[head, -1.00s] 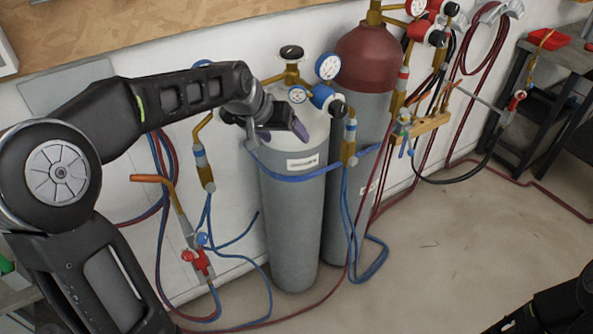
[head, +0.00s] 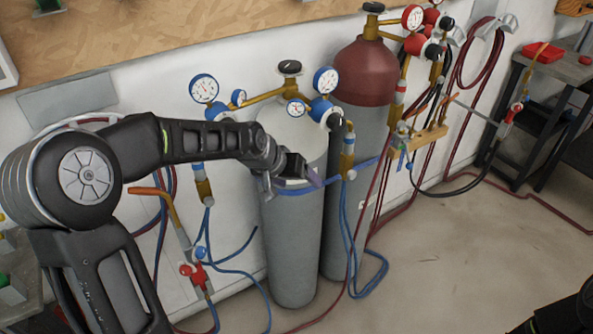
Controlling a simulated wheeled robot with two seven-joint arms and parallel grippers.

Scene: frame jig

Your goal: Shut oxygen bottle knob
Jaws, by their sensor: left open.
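The oxygen bottle (head: 293,240) is the grey cylinder with a white top and blue gauges, standing against the wall. Its black knob (head: 289,67) sits on top of the brass valve and is in plain view. My left gripper (head: 296,180) is in front of the bottle's upper body, well below the knob and apart from it. It is open, with nothing seen between its fingers. The gripper hides part of the bottle's front and blue strap. Only a dark part of my right arm shows at the bottom right corner; its gripper is out of view.
A second bottle with a dark red top (head: 363,70) stands close on the right. Blue gauges (head: 204,89) and brass pipes flank the knob. Blue hoses (head: 366,270) hang in front. A black rack (head: 535,110) stands at far right. The floor at right is mostly clear.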

